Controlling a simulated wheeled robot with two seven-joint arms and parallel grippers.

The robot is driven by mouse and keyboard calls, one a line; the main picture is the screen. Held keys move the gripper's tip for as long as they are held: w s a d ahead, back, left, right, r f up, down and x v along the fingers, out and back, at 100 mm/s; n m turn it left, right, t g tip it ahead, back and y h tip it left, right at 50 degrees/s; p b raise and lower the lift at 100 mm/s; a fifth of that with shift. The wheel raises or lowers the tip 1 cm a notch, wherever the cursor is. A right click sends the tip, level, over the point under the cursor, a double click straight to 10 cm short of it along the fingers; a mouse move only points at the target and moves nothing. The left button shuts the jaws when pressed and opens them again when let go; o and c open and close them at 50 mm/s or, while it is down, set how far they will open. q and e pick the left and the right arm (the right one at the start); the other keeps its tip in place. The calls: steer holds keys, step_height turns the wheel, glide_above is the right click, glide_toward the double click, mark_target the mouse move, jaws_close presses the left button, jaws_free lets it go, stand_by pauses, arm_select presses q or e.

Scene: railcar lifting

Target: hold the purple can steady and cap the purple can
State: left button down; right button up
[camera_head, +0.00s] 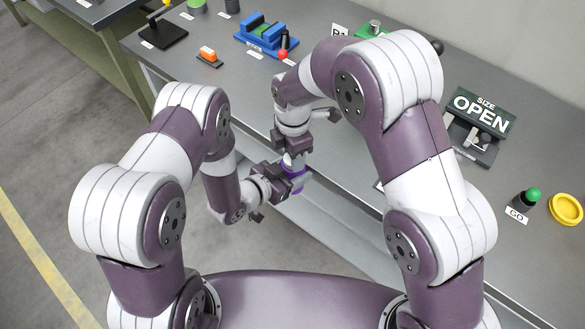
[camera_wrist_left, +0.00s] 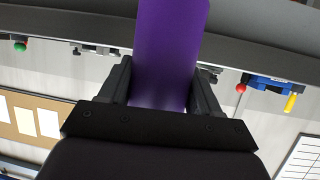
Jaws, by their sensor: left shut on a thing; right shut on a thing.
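The purple can (camera_head: 298,181) is near the table's front edge in the head view, mostly hidden by my grippers. In the left wrist view the purple can (camera_wrist_left: 170,55) stands between the two fingers. My left gripper (camera_head: 285,178) comes at it from the left and is shut on it. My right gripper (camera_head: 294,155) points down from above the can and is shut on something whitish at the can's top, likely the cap. The fingers hide most of it, so I cannot tell whether it is seated on the can.
The grey table (camera_head: 345,190) holds a blue fixture (camera_head: 265,38), an orange-topped block (camera_head: 208,56), a green "OPEN" sign (camera_head: 482,110), a green-knobbed post (camera_head: 530,198) and a yellow ring (camera_head: 565,208). The table between my right arm and the blue fixture is mostly clear.

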steer(key=m, duration=0.7)
steer(key=shift+m, duration=0.4)
steer(key=m, duration=0.7)
steer(key=o, duration=1.2)
steer(key=shift+c, duration=0.2)
step_height(320, 180, up, 4)
steer(key=shift+r, duration=0.25)
steer(key=shift+c, duration=0.2)
